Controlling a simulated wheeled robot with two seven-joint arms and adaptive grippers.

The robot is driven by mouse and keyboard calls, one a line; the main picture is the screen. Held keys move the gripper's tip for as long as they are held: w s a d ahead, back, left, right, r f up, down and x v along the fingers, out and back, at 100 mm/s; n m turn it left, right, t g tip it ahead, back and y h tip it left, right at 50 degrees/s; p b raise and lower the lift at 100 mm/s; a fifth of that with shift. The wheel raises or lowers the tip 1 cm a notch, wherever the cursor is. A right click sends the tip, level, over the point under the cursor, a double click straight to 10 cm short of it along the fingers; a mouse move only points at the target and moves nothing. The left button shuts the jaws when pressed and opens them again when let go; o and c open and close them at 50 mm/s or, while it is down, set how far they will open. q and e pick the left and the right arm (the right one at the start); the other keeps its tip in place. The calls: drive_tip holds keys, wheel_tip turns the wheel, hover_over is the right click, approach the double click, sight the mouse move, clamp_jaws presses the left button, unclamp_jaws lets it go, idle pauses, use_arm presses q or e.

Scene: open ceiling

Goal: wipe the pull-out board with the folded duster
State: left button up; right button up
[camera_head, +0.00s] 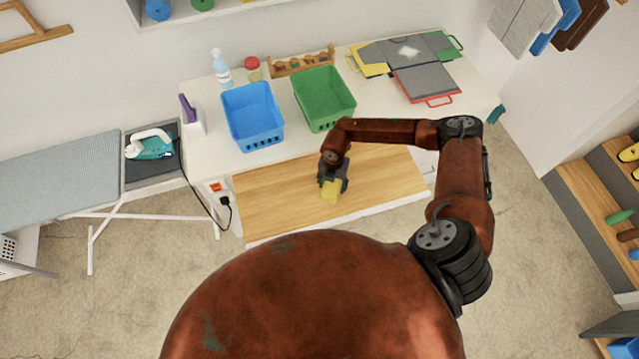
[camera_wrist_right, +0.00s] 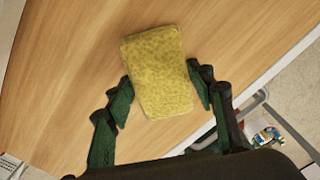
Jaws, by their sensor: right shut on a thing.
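The folded duster (camera_head: 330,191) is a yellow, textured block. My right gripper (camera_head: 332,180) is shut on it over the middle of the pull-out board (camera_head: 390,175), a wooden board at the front of the white table. In the right wrist view the duster (camera_wrist_right: 158,72) sits between the two dark green fingers (camera_wrist_right: 160,95), with the board (camera_wrist_right: 60,70) filling the background. The duster is at or close to the board's surface; I cannot tell whether it touches. My left gripper is not in view.
A blue basket (camera_head: 253,118) and a green basket (camera_head: 325,98) stand on the table behind the board. The board's right part is clear.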

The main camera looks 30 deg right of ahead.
drive_tip(key=shift+w+a, duration=0.2)
drive_tip(key=shift+a, duration=1.15)
drive_tip(key=shift+w+a, duration=0.2)
drive_tip(key=shift+a, duration=1.1)
drive_tip(key=shift+w+a+r+p, duration=0.1)
drive_tip(key=shift+r+p, duration=0.15)
drive_tip(key=shift+p, duration=0.2)
wheel_tip(320, 180, up, 2)
drive_tip(key=shift+w+p, duration=0.1)
drive_tip(key=shift+p, duration=0.25)
wheel_tip(320, 180, up, 2)
drive_tip(key=shift+r+p, duration=0.1)
drive_tip(key=shift+p, duration=0.65)
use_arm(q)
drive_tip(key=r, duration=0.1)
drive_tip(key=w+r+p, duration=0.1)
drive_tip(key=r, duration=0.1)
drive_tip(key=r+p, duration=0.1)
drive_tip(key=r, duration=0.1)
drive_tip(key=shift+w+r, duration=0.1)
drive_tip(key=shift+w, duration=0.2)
use_arm(e)
wheel_tip(320, 180, up, 3)
drive_tip(key=shift+r, duration=0.2)
